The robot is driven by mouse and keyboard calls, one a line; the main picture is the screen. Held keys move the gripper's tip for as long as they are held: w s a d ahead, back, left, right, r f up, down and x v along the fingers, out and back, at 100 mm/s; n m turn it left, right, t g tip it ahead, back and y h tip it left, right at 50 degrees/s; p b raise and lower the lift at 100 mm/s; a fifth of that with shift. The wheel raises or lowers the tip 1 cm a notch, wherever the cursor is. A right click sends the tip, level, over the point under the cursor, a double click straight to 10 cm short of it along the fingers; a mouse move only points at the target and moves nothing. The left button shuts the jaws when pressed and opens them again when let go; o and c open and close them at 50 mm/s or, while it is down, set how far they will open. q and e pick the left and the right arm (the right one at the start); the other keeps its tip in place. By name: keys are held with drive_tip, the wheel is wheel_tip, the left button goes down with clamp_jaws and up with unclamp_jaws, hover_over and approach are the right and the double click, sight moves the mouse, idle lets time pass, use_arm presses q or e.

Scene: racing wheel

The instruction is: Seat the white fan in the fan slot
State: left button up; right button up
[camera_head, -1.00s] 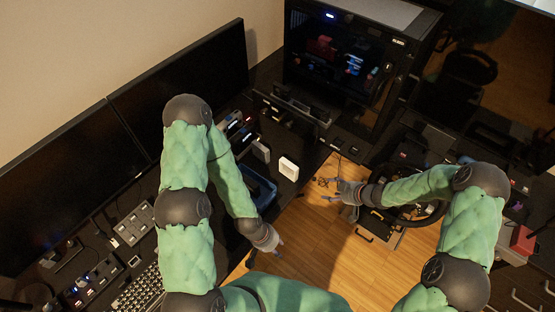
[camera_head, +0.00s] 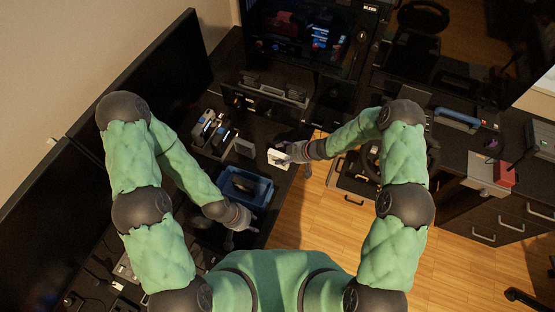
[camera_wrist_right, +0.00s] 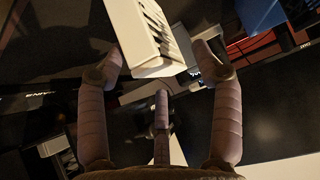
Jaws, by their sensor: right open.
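The white fan (camera_head: 278,158) is on the dark desk near its front edge in the head view. In the right wrist view it is a white block with a slatted face (camera_wrist_right: 150,35). My right gripper (camera_head: 284,154) is at the fan, partly covering it. In the right wrist view my right gripper (camera_wrist_right: 157,66) is open, with the fan ahead of and between its spread fingertips; contact cannot be told. My left gripper (camera_head: 252,226) hangs low by the desk edge, away from the fan; its finger state is unclear. I cannot make out the fan slot for certain.
A blue bin (camera_head: 245,188) sits left of the fan, with a grey block (camera_head: 245,147) behind it. A dark PC case (camera_head: 300,35) stands at the back. Wooden floor (camera_head: 310,215) lies open in front.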

sight(275, 155)
drive_tip(key=shift+w+x, duration=0.15)
drive_tip(key=shift+x, duration=1.25)
drive_tip(key=shift+w+x, duration=0.15)
drive_tip(key=shift+x, duration=1.2)
drive_tip(key=shift+r, duration=0.1)
drive_tip(key=c, duration=1.3)
